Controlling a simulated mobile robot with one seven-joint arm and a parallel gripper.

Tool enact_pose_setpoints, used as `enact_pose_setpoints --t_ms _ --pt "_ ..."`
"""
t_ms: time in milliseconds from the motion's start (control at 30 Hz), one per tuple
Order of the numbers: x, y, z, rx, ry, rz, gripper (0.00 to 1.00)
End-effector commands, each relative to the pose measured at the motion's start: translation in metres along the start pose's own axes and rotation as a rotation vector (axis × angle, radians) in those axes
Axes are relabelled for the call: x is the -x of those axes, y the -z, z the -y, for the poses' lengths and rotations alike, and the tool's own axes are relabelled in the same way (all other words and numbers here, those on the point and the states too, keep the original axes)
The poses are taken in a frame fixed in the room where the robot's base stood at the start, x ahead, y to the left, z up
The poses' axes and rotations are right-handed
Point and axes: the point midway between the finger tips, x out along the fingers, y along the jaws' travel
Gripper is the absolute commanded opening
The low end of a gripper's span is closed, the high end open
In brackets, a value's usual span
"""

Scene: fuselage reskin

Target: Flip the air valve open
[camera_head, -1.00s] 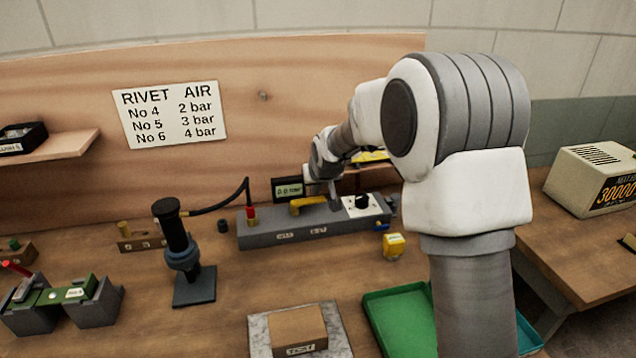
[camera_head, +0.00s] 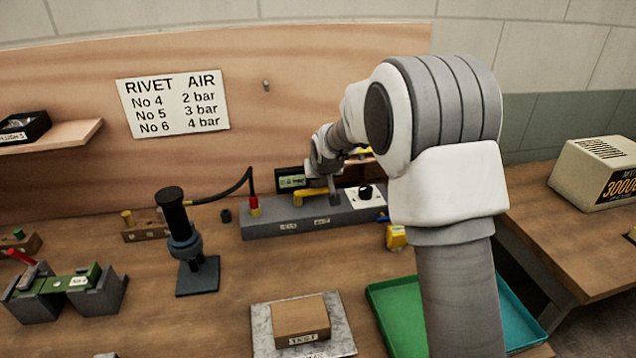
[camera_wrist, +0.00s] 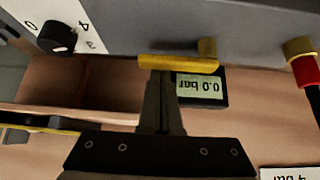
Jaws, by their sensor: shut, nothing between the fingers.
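The air valve's yellow lever (camera_head: 313,193) lies along the top of a grey manifold block (camera_head: 285,221). In the wrist view the lever (camera_wrist: 178,64) is level, with its brass pivot (camera_wrist: 207,47) to the right. My gripper (camera_head: 334,196) is at the lever's free end, right of the pivot in the head view. In the wrist view my gripper's fingers (camera_wrist: 160,78) are shut and empty, with their tips at the lever's left part. I cannot tell whether they touch it. A small display (camera_wrist: 200,87) reads 0.0 bar.
A black knob (camera_head: 365,191) on a white dial plate sits right of the lever. A red-collared hose fitting (camera_head: 253,204) is at the block's left end. A black upright tool (camera_head: 180,235), a yellow item (camera_head: 396,237) and a green tray (camera_head: 385,300) stand in front.

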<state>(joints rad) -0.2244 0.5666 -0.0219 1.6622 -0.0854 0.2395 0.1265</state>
Motion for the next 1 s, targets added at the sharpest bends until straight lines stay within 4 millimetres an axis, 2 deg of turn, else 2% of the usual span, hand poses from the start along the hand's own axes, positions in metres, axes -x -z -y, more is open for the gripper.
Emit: enact_pose_setpoints --t_ms 667,1000 --pt "0.003 -0.006 0.001 -0.080 -0.067 0.000 0.00" --pt "0.008 -0.014 0.003 -0.221 -0.181 0.000 0.00"
